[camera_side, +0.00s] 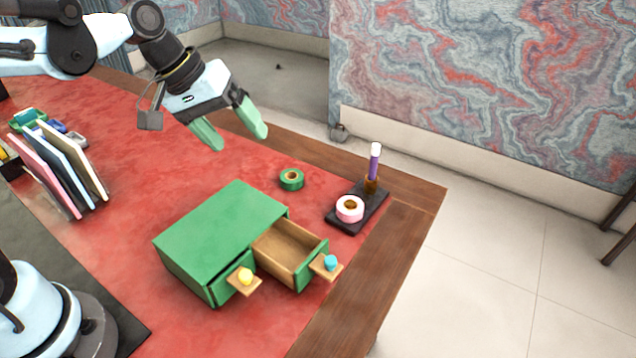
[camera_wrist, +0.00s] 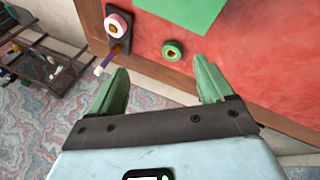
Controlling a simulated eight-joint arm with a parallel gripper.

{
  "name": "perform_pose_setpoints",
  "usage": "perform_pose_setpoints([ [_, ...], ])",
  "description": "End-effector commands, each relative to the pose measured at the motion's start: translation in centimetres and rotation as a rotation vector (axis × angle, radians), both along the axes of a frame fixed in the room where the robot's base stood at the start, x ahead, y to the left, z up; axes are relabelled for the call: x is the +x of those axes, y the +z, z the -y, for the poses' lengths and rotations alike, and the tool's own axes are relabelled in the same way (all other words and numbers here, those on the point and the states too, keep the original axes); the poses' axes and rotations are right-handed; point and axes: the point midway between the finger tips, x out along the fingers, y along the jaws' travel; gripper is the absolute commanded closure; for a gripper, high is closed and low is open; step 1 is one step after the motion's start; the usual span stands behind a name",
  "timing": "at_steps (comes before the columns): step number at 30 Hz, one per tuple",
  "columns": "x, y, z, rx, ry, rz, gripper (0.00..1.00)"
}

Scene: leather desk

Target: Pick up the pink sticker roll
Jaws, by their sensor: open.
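The pink sticker roll (camera_side: 350,209) lies on a small dark tray (camera_side: 335,222) near the right edge of the desk. It also shows at the top of the wrist view (camera_wrist: 117,24). A purple pen with a white end (camera_side: 375,163) stands upright in a brown holder at the back of the same tray. My gripper (camera_side: 236,140) is open and empty, its green fingers apart. It is in the air above the back of the desk, to the left of the roll and well apart from it. In the wrist view the gripper (camera_wrist: 160,88) has nothing between its fingertips.
A green roll (camera_side: 291,179) lies left of the tray. A green drawer box (camera_side: 215,230) stands in front, its right drawer (camera_side: 285,250) pulled open. Upright folders (camera_side: 65,170) stand at the left. The red desk between folders and box is clear.

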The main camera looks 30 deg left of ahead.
Motion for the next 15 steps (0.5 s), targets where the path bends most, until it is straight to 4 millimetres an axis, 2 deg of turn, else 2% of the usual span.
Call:
perform_pose_setpoints([
  [1,1.2,0.1,0.5,-0.046,0.027,-0.039,0.19],
  [8,5.6,-0.3,3.2,-0.254,0.150,-0.237,0.19],
  [15,9.8,-2.0,5.6,-0.439,0.252,-0.465,0.19],
])
